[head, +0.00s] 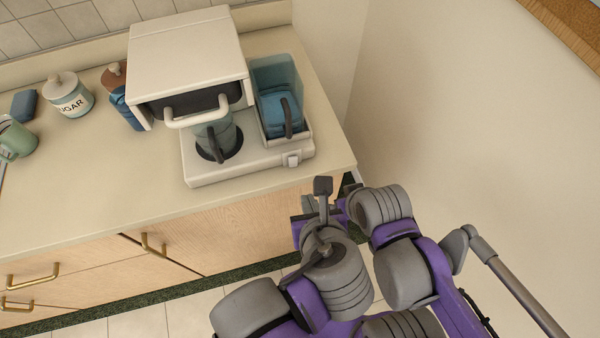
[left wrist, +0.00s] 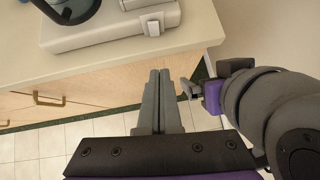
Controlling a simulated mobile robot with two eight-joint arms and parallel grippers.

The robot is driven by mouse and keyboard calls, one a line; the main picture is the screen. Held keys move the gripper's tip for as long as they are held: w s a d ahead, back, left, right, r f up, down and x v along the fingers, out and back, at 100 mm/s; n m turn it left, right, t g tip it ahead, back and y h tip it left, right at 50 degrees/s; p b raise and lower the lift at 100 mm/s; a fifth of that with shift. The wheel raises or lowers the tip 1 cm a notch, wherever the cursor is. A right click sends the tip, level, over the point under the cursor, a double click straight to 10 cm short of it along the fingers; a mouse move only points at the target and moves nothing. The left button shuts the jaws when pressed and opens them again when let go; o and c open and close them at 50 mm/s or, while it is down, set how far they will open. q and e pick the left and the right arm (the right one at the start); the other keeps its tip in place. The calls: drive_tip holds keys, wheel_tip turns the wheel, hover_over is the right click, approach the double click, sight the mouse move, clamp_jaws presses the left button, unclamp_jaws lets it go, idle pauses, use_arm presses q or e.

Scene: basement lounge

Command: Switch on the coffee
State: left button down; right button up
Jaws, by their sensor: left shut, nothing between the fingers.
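The white coffee maker (head: 190,50) stands on the counter with a glass carafe (head: 218,138) under its brewing head. Its small pale switch (head: 292,160) is at the front right corner of the base, and it also shows in the left wrist view (left wrist: 153,27). I cannot tell whether the switch is on. My left gripper (head: 323,187) is shut and empty. In the left wrist view its fingers (left wrist: 159,76) point towards the counter front, below and slightly right of the switch and apart from it. My right arm is close by on the right; its jaws are not clear.
The counter (head: 110,190) has a free front strip and ends just right of the coffee maker. A blue water tank (head: 277,95) is at the machine's right. A sugar jar (head: 68,97), a blue bottle (head: 122,108) and a green mug (head: 18,140) stand left. A wall (head: 470,120) rises right.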

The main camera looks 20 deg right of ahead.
use_arm(q)
drive_tip(key=b, duration=0.1)
approach(297, 165)
wheel_tip(297, 165, down, 4)
drive_tip(key=w, duration=0.3)
drive_tip(key=shift+w+d+r, duration=0.1)
drive_tip(key=shift+w, duration=0.5)
use_arm(e)
drive_tip(key=shift+s+f, duration=0.1)
drive_tip(key=shift+f, duration=0.6)
use_arm(q)
drive_tip(key=shift+d, duration=0.1)
